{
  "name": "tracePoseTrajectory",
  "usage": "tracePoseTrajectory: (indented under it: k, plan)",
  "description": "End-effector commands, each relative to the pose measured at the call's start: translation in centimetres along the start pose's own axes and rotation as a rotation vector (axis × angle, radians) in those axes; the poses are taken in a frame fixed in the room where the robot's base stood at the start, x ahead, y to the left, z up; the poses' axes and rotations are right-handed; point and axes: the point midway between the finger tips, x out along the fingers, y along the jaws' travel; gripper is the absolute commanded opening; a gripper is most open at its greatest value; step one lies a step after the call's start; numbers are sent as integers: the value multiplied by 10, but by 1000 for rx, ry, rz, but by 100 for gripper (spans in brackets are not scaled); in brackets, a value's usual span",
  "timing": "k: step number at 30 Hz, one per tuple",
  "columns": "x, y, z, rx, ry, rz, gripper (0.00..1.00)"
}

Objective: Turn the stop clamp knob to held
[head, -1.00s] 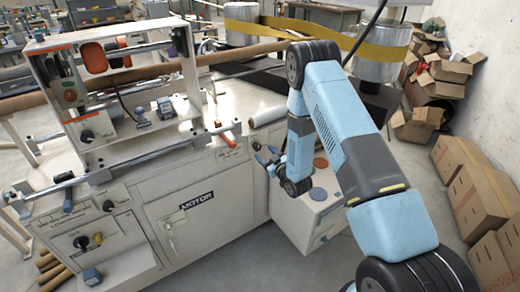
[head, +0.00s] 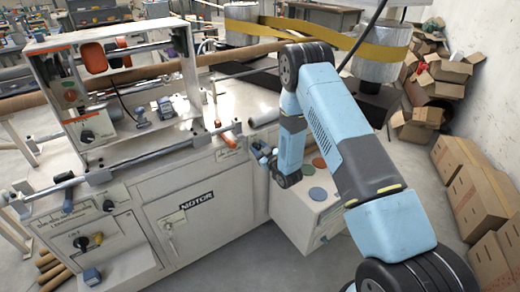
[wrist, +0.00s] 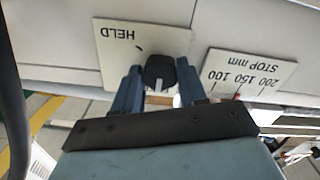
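In the head view my gripper (head: 262,154) is at the right end of the machine's front, where the knob is hidden or too small to tell.
A STOP mm scale plate (wrist: 248,75) lies just right of the knob. The machine's cabinet (head: 205,195) carries rods and other knobs to the left. Cardboard boxes (head: 475,195) line the right wall.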

Motion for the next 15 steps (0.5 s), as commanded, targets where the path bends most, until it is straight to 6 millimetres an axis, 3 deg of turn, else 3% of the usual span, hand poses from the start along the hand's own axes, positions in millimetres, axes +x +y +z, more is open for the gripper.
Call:
tracePoseTrajectory:
  k: [10,11,15]
  plan:
    - [0,1,0,0,1,1,7]
    - [-4,8,2,-1,-1,3,6]
    - [-2,5,1,5,-1,5,6]
